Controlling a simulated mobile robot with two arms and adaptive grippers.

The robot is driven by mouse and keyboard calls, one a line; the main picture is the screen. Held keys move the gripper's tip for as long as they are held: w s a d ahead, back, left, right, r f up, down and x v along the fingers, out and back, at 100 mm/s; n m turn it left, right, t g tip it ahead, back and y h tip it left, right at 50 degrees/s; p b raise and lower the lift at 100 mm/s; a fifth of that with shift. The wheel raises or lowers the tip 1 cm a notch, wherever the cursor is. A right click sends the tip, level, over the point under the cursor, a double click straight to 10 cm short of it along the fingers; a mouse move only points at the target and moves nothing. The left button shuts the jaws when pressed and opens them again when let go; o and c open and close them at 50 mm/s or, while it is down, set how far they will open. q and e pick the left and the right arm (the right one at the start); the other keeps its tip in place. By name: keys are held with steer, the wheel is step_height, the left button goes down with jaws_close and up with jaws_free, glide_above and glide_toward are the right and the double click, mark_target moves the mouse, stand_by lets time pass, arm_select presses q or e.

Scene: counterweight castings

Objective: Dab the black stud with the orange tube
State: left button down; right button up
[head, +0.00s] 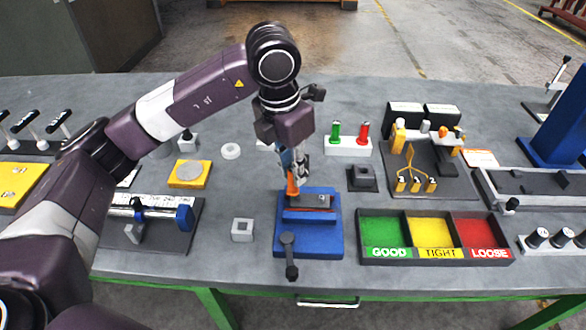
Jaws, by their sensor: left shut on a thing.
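My left gripper (297,168) points down over the blue fixture and is shut on the orange tube (293,187). The tube hangs nozzle down at the left end of the dark block (318,201) clamped in the blue fixture (325,240). I cannot tell whether its tip touches anything. I cannot make out the black stud for certain; it may be hidden behind the tube and gripper. My right gripper is not in view.
A white rack (347,148) with a green tube (335,132) and a red tube (363,131) stands behind right. A tray (436,258) marked GOOD, TIGHT and LOOSE lies right of the fixture. A grey square block (242,230) lies left. The fixture's black handle (289,258) points forward.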

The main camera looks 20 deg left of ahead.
arm_select(q)
steer(key=shift+f, duration=0.1)
stand_by(1.5)
steer(key=shift+r+p, duration=1.3)
steer(key=shift+r, duration=1.8)
steer(key=shift+f, duration=0.1)
